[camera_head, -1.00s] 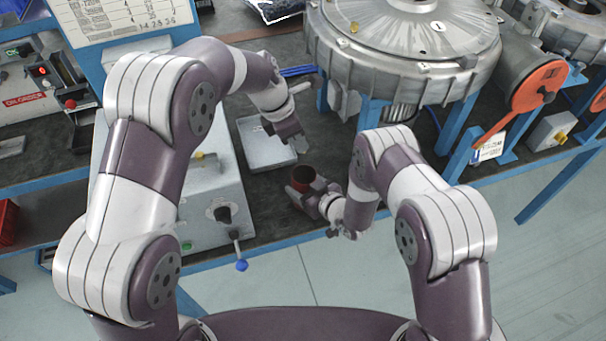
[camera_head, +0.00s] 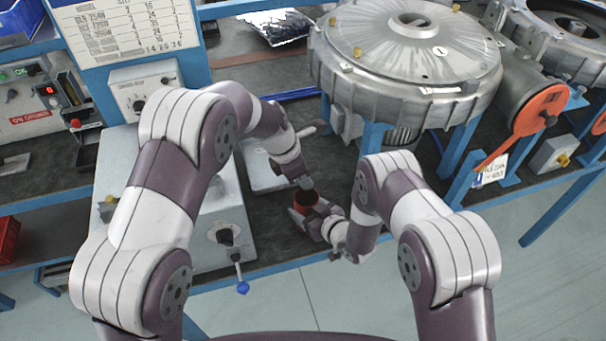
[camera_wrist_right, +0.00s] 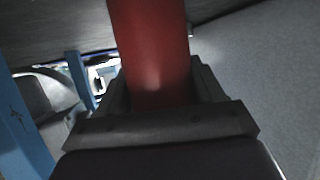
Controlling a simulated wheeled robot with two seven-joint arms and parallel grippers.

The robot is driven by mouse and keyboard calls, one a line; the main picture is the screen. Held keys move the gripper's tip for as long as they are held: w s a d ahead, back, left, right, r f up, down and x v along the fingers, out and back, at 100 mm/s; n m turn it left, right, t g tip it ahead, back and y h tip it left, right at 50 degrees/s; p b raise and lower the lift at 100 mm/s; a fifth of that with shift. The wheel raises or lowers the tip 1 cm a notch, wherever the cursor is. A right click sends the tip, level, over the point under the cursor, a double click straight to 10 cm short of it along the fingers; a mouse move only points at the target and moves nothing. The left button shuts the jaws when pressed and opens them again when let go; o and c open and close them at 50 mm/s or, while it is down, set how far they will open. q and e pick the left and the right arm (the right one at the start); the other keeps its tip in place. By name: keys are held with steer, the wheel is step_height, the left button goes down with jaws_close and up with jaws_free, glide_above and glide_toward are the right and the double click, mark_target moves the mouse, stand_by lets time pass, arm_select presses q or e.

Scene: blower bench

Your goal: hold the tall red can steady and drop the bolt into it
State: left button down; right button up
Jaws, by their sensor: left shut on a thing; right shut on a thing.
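The tall red can (camera_head: 299,210) stands near the bench's front edge in the head view, its dark open mouth upward. My right gripper (camera_head: 308,212) is shut on it from the right. In the right wrist view the red can wall (camera_wrist_right: 150,55) rises between the jaws. My left gripper (camera_head: 305,183) is shut and points down right at the can's mouth, at its back rim. The bolt in its jaws is too small and hidden to make out. Whether its tip is inside the mouth or just above it I cannot tell.
A pale tray (camera_head: 262,181) lies behind and left of the can, partly covered by my left arm. A grey box with a blue-knobbed lever (camera_head: 242,287) stands at left. The large metal blower housing (camera_head: 405,65) on blue legs stands behind right.

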arm_select(q)
steer(key=c, duration=1)
jaws_free()
steer(key=shift+r, duration=0.1)
steer(key=v, duration=1.1)
steer(key=shift+a+r, duration=0.15)
steer(key=shift+r, duration=0.25)
arm_select(e)
steer(key=o, duration=1.1)
steer(key=shift+o, duration=0.2)
